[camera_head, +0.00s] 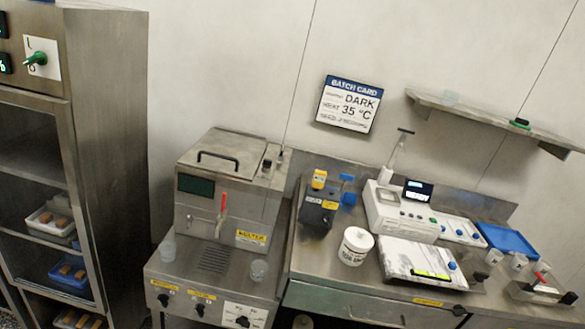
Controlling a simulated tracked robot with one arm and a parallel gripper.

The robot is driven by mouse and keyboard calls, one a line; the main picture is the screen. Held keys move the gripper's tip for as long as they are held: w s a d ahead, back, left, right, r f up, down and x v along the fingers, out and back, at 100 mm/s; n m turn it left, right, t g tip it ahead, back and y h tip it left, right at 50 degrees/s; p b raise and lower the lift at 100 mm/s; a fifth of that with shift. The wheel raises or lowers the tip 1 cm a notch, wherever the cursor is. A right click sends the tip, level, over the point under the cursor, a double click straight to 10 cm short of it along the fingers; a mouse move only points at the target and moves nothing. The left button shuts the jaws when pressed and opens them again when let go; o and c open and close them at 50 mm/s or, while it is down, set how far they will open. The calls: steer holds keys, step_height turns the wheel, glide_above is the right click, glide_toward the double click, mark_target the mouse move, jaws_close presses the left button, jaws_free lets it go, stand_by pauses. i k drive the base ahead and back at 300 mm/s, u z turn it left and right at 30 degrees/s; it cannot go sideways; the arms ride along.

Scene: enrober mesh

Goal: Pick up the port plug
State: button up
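I cannot pick out the port plug with certainty at this distance. A small black and green piece (520,124) lies on the wall shelf (470,113) at the upper right, too small to identify. Several small blue-topped pieces (347,190) stand around a dark box (318,212) on the right bench, and I cannot tell whether any is a plug. My gripper does not show in this view.
A steel melter (228,190) with a red lever stands on a cabinet in the middle. A white tub (355,246), a white instrument (400,215) and a blue tray (508,240) crowd the right bench. A steel rack (115,120) with trays stands left.

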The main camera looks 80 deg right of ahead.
mark_target(267, 163)
steer(key=z, duration=2.1)
steer(key=k, duration=0.2)
steer(key=u, duration=1.15)
steer(key=k, duration=0.9)
steer(key=u, duration=0.75)
steer(key=i, duration=1.4)
steer(key=z, duration=1)
steer(key=i, duration=1.15)
steer(key=z, duration=0.9)
